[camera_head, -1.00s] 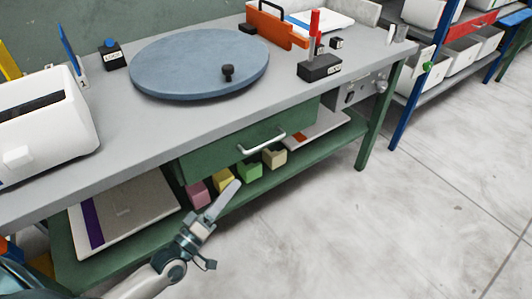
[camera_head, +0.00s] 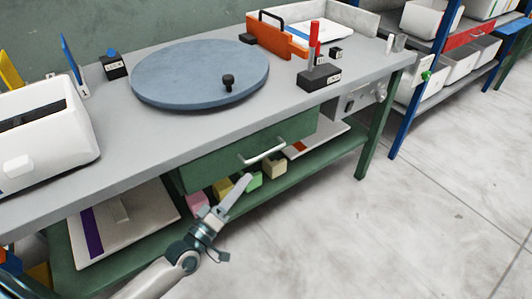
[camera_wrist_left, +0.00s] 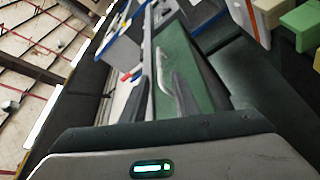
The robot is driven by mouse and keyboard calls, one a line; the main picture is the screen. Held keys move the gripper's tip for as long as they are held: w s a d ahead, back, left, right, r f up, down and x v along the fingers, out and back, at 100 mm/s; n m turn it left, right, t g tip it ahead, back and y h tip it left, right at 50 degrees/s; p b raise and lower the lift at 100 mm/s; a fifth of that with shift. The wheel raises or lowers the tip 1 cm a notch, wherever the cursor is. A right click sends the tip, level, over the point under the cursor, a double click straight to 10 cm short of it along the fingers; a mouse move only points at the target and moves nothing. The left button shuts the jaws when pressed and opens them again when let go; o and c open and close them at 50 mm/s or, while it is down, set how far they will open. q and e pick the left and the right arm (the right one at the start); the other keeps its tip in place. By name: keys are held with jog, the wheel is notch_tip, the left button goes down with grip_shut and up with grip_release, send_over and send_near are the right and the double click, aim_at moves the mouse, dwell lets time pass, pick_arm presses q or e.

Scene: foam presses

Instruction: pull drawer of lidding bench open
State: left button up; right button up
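The lidding bench (camera_head: 130,150) has a grey top and green legs. Its green drawer (camera_head: 215,168) sits under the top and looks shut, with a pale bar handle (camera_head: 264,153) across its front. My left gripper (camera_head: 245,182) is in front of the drawer, a little below and left of the handle, apart from it. In the left wrist view, its two dark fingers (camera_wrist_left: 163,82) stand apart with nothing held between them. The green drawer front (camera_wrist_left: 190,100) and the pale handle (camera_wrist_left: 164,72) show beyond the gap. My right gripper is not in view.
A lower shelf (camera_head: 300,165) holds several coloured foam blocks and a white panel (camera_head: 150,215). On top are a round blue-grey turntable (camera_head: 200,75), a white machine (camera_head: 40,140) and a black stand (camera_head: 319,78). The floor (camera_head: 400,220) in front is clear.

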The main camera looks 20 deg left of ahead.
aim_at(266, 154)
pick_arm(q)
jog(key=x, duration=1.2)
jog(key=shift+w, duration=0.1)
jog(key=shift+c, duration=0.3)
grip_shut()
